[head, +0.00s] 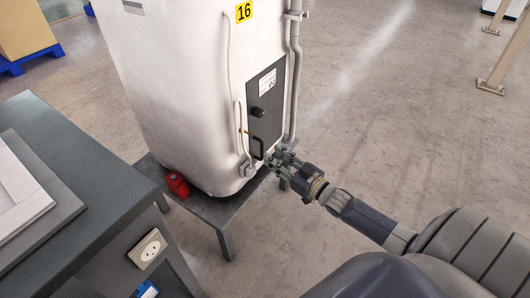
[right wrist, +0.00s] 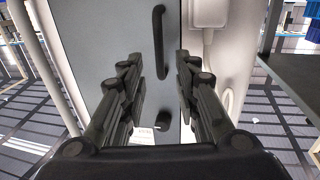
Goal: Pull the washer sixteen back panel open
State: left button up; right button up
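The white washer (head: 185,75) bears a yellow 16 label (head: 244,11). Its dark grey back panel (head: 265,118) looks flush with the body. The panel carries a white sticker (head: 267,83), a black knob (head: 257,112) and a black bar handle (head: 258,149) low down. My right gripper (head: 277,158) is just right of the handle. In the right wrist view my right gripper (right wrist: 157,70) has its fingers spread with nothing between them. The handle (right wrist: 159,42) shows beyond the gap, above the fingertips, and the knob (right wrist: 162,125) shows below. My left gripper is out of view.
The washer stands on a low grey stand (head: 228,211) with a red object (head: 177,184) at its corner. A dark workbench (head: 100,185) is at left. Grey pipes (head: 295,70) run beside the panel. The floor (head: 400,110) at right is clear.

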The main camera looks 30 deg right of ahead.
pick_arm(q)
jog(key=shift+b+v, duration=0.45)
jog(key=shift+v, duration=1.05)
pick_arm(e)
jog(key=shift+w+a, duration=0.25)
jog(key=shift+w, duration=1.05)
jog(key=shift+w+a, duration=0.25)
jog(key=shift+w, duration=1.05)
grip_shut()
